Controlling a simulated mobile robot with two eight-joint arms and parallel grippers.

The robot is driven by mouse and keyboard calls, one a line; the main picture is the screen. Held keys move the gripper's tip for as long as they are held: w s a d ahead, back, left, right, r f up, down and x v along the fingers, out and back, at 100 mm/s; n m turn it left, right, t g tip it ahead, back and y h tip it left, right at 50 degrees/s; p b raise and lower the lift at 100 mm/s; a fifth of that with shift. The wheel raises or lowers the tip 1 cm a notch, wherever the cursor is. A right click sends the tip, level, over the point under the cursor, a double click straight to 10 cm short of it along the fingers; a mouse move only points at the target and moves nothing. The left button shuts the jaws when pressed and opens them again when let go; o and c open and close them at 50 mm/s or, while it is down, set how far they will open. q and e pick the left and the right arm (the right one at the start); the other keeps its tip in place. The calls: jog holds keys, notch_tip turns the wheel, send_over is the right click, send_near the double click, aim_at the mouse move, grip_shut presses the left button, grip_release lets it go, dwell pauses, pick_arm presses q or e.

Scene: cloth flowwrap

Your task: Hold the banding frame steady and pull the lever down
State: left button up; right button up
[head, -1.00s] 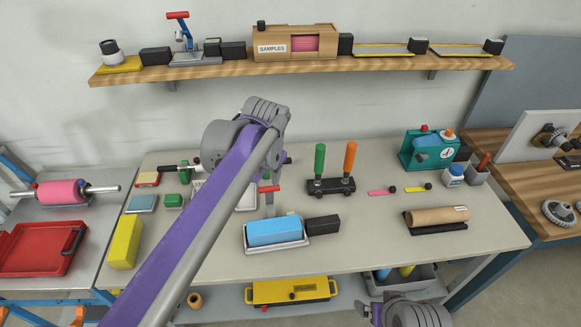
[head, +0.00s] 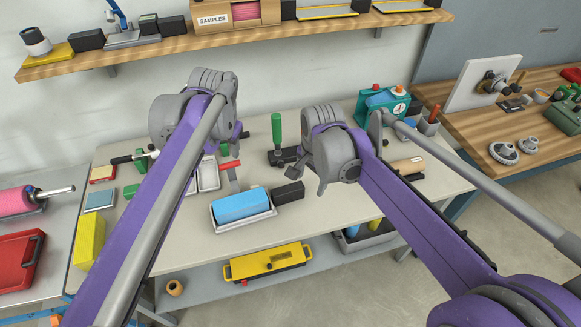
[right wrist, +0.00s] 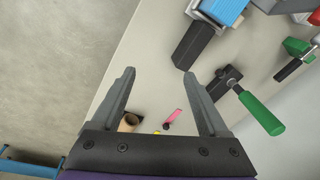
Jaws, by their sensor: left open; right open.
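A lever with a red grip (head: 230,165) stands just behind a pale tray (head: 247,222) that holds a blue block (head: 240,206). I cannot tell which part is the banding frame; the lever's lower end is hidden behind the block. My left gripper (head: 222,142) is above the table, behind and left of the block; its fingers are mostly hidden by the wrist, and it is open. My right gripper (head: 340,165) is open and empty above the table, right of the block. Its two spread fingers show in the right wrist view (right wrist: 160,75), with the tray at the upper edge.
A yellow block (head: 88,241) is at the table's left end. A teal dial device (head: 377,104) stands at the back right. The front of the table is clear.

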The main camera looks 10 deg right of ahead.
aim_at(291, 187)
jog(key=w+a+f+m, duration=0.1)
jog(key=w, duration=0.1)
jog(key=w+a+f+m+g, duration=0.1)
jog(key=w+m, duration=0.1)
jog(key=w, duration=0.1)
jog(key=w+a+f+m, duration=0.1)
jog(key=w+a, duration=0.1)
jog(key=shift+w+f+g, duration=0.25)
jog(key=shift+f+g, duration=0.05)
jog(key=shift+f, duration=0.05)
jog(key=shift+m, duration=0.3)
notch_tip(291, 187, down, 11)
jog(key=shift+a+r, duration=0.1)
grip_shut()
